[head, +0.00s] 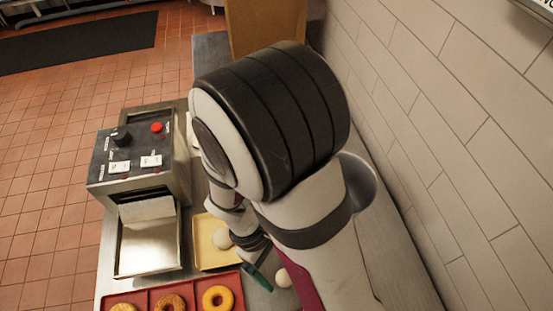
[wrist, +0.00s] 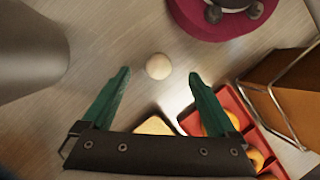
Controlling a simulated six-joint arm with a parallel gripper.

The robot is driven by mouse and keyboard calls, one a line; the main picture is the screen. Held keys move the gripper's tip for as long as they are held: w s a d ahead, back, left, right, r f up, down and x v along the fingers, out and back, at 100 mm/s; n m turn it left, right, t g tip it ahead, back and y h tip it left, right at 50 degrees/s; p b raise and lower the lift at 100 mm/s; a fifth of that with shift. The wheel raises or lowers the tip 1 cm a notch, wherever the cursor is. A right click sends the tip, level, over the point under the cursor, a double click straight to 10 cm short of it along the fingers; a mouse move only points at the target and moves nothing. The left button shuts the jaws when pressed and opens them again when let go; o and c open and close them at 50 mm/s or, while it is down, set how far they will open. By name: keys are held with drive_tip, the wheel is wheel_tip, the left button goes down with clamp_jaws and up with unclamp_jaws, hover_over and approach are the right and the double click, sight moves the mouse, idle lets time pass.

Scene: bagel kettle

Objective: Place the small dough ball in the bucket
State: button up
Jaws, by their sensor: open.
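A small pale dough ball (wrist: 158,66) rests on the bare metal counter in the wrist view. In the head view it shows (head: 283,278) beside my arm. My gripper (wrist: 158,74) is open, with its green fingertips apart on either side of the ball in the picture; the ball is not gripped. In the head view one green finger (head: 260,279) shows left of the ball. A grey metal bucket (head: 358,180) stands near the wall, mostly hidden behind my arm. A grey rounded metal wall, apparently the bucket (wrist: 30,50), fills the upper left of the wrist view.
A yellow tray (head: 205,258) holds a larger dough ball (head: 221,238). A red divided tray (head: 140,299) holds several bagels or doughnuts. A machine with a red knob (head: 145,160) stands at the left. A tiled wall (head: 440,110) bounds the right side.

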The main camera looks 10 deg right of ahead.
drive_tip(key=x, duration=0.5)
drive_tip(key=shift+w+a+f, duration=0.1)
drive_tip(key=shift+w+f, duration=0.05)
drive_tip(key=shift+w, duration=0.1)
clamp_jaws()
